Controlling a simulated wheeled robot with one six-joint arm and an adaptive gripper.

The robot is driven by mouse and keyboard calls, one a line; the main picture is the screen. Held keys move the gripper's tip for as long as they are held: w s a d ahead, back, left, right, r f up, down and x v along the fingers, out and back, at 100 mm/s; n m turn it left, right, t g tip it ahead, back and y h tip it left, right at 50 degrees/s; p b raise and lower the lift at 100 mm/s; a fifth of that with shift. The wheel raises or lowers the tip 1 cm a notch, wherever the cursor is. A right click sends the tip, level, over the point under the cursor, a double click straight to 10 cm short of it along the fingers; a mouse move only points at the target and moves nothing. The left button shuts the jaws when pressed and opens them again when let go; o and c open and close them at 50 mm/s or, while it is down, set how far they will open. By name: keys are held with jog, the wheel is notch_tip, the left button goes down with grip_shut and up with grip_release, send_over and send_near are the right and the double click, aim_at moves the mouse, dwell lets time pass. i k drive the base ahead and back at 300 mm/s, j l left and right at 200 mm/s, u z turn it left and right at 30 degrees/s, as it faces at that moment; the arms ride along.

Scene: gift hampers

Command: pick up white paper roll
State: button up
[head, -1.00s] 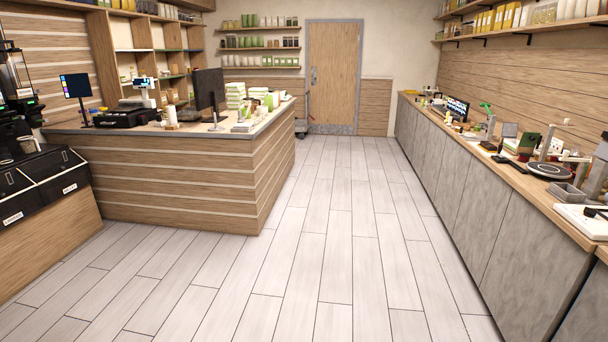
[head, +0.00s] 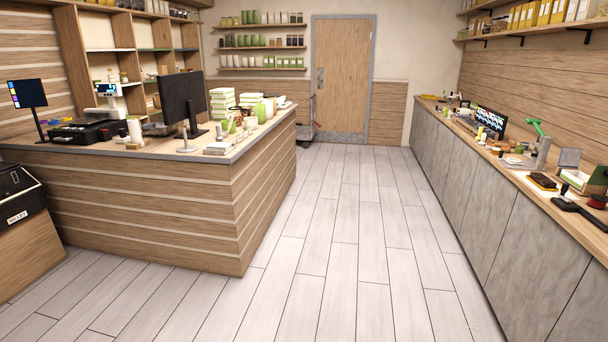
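A white upright cylinder that looks like the white paper roll (head: 135,131) stands on the wooden counter (head: 205,158) at the left in the head view. It is beside a black cash-register base, to the left of a dark monitor. It is small in the picture, so I cannot be sure what it is. My gripper is not in view.
The grey plank floor (head: 340,240) is clear between the left counter and the long right counter (head: 515,225). A black monitor (head: 183,98) and stacked green and white boxes (head: 222,100) stand on the left counter. A wooden door (head: 340,75) is at the back.

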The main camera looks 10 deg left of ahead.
aim_at(133, 124)
jog(key=i+j+u, duration=0.1)
jog(key=i+u, duration=0.3)
jog(key=i, duration=0.2)
jog(key=i+l+u, duration=0.1)
jog(key=i+u, duration=0.3)
jog(key=i, duration=0.2)
jog(key=i+l+u, duration=0.25)
jog(key=i+u, duration=0.15)
jog(key=i, duration=0.2)
jog(key=i+j+u, duration=0.35)
jog(key=i, duration=0.65)
jog(key=i+u, duration=0.35)
jog(key=i, duration=0.7)
jog(key=i+j+z, duration=0.1)
jog(key=i+j, duration=0.15)
jog(key=i, duration=0.15)
jog(key=i+j+z, duration=0.1)
jog(key=i+j, duration=0.2)
jog(key=i+l, duration=0.05)
jog(key=i, duration=0.05)
